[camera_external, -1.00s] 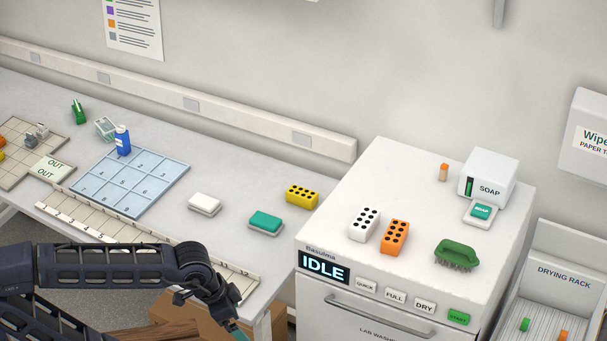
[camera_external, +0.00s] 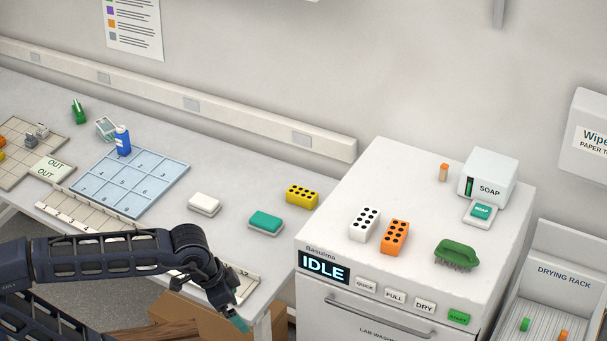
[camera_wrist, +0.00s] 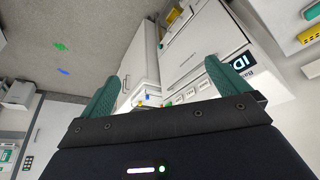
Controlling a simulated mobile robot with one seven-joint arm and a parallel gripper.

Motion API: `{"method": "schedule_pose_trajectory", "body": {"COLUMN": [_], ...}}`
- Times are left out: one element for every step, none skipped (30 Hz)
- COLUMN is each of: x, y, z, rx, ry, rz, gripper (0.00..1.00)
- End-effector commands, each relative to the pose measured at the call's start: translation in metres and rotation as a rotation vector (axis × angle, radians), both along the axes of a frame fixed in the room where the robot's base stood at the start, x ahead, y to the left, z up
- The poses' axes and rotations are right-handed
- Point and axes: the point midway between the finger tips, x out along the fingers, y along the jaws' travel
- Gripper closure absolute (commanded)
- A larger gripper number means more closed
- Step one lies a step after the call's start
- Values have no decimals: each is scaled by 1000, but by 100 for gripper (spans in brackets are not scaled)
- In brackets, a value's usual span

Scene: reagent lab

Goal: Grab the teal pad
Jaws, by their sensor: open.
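The teal pad (camera_external: 266,221) is a small teal block on a pale base, lying flat on the bench near its right end. A white pad (camera_external: 204,202) of the same shape lies to its left, and a yellow block with black dots (camera_external: 302,195) stands behind it to the right. My gripper (camera_external: 238,323) is at the bench's front edge, below and left of the teal pad in the picture, apart from it. In the wrist view its teal fingers (camera_wrist: 160,87) are spread with nothing between them.
The lab washer (camera_external: 395,300) stands right of the bench, with white and orange dotted blocks, a green brush (camera_external: 457,252) and a soap dispenser (camera_external: 488,176) on top. A blue grid tray (camera_external: 150,205) lies left of the pads. A numbered strip runs along the bench's front edge.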

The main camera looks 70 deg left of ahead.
Motion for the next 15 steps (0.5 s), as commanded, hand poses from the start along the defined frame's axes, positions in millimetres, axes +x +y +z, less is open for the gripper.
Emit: {"method": "schedule_pose_trajectory", "body": {"x": [5,8,13,16,20,25,29,33,39,44,49,57,63,69,78], "y": [2,5,7,9,11,15,17,20,24,28,32,38,43,48,56], "z": [7,9,12,14,17,21,23,26,30,33,37,41,45,48,53], "rx": [-1,-1,-2,-3,-3,-5,-6,-7,-7,-9,-9,-12,-13,-15,-16], "ry": [3,8,13,16,19,23,27,30,36,40,44,52,57,63,71], "rz": [8,15,23,29,36,45,52,59,70,79,88,101,113,124,141], "gripper": [0,0,0,0,0,0,0,0,0,0,0,0,0,0,0]}}
